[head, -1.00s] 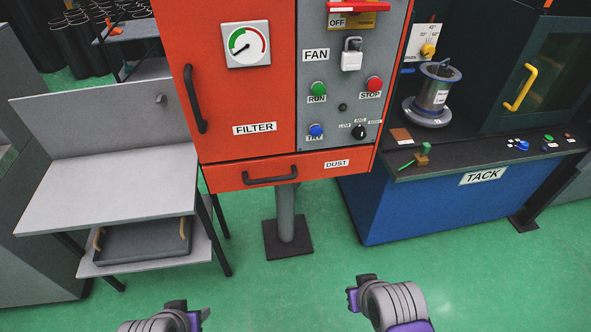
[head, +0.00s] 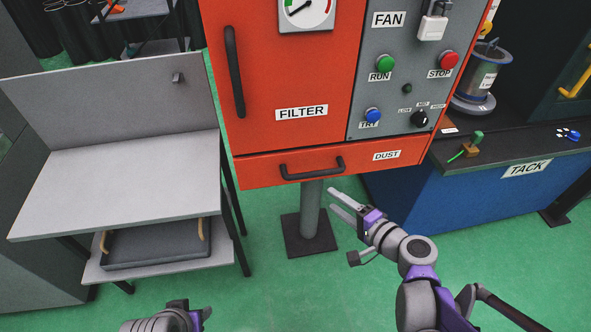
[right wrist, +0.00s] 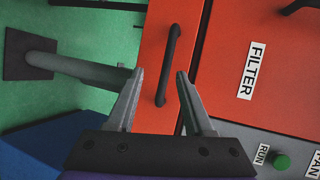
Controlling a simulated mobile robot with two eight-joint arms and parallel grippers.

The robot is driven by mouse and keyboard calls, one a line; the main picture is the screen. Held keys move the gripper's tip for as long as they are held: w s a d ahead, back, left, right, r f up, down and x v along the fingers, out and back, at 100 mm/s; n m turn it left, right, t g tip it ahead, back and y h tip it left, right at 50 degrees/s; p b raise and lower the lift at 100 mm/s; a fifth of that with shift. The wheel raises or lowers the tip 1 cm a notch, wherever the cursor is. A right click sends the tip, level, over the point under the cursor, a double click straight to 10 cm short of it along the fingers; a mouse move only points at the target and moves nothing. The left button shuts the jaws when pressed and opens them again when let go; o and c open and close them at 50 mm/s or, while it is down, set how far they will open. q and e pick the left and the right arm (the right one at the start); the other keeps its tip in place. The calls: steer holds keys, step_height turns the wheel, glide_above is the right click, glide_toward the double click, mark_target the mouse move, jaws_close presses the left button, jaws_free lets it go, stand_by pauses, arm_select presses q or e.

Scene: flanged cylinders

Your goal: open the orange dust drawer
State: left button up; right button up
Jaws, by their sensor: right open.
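The orange dust drawer (head: 253,169) is the low panel under the filter door, with a white DUST label and a black bar handle (head: 312,168). It sits flush with the cabinet, shut. My right gripper (head: 332,200) is open and empty, just below and in front of the handle, apart from it. In the right wrist view, the handle (right wrist: 168,65) shows beyond and between the open fingers (right wrist: 160,73). Of my left arm, only the wrist end (head: 170,319) shows at the bottom edge; its fingers cannot be made out.
A grey bench (head: 130,185) with a dark tray (head: 155,245) on its lower shelf stands left. The cabinet's post (head: 310,208) rises from a floor plate under the drawer. The blue TACK counter (head: 470,205) is at right. The green floor in front is clear.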

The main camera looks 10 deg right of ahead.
mark_target(316, 176)
steer(key=shift+m+t, duration=0.6)
steer(key=shift+m, duration=0.2)
steer(key=x, duration=0.4)
steer(key=d+b+x, duration=0.1)
steer(key=x, duration=0.3)
steer(key=w+x, duration=0.1)
steer(key=x, duration=0.3)
steer(key=shift+s+d+r, duration=0.1)
steer(key=shift+d+r, duration=0.15)
steer(key=shift+d, duration=0.05)
steer(key=shift+c, duration=0.2)
jaws_close()
